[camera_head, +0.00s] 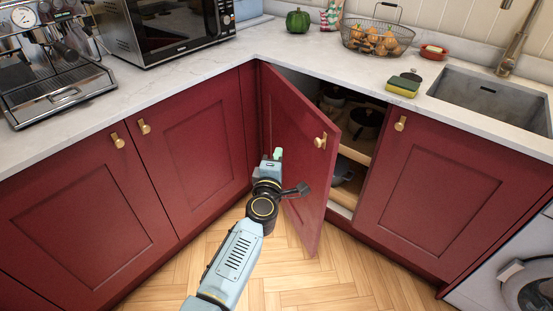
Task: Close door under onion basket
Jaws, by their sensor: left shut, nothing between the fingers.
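The red corner cabinet door (293,115) stands partly open below and left of the wire onion basket (378,38). It is hinged at its left side, and its brass knob (320,142) is near the free right edge. Through the gap, shelves with dark pots (364,121) show inside the cabinet. My left gripper (277,155) is shut and empty, in front of the outer face of the door, left of and below the knob. I cannot tell whether it touches the door. My arm covers part of the door's lower left. My right gripper is not in view.
A closed red door (428,190) is right of the opening, below the sink (488,98). Closed red doors are at left. The counter (240,60) holds a coffee machine (48,52), a microwave (165,25) and a sponge (404,86). The wooden floor (310,270) is clear.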

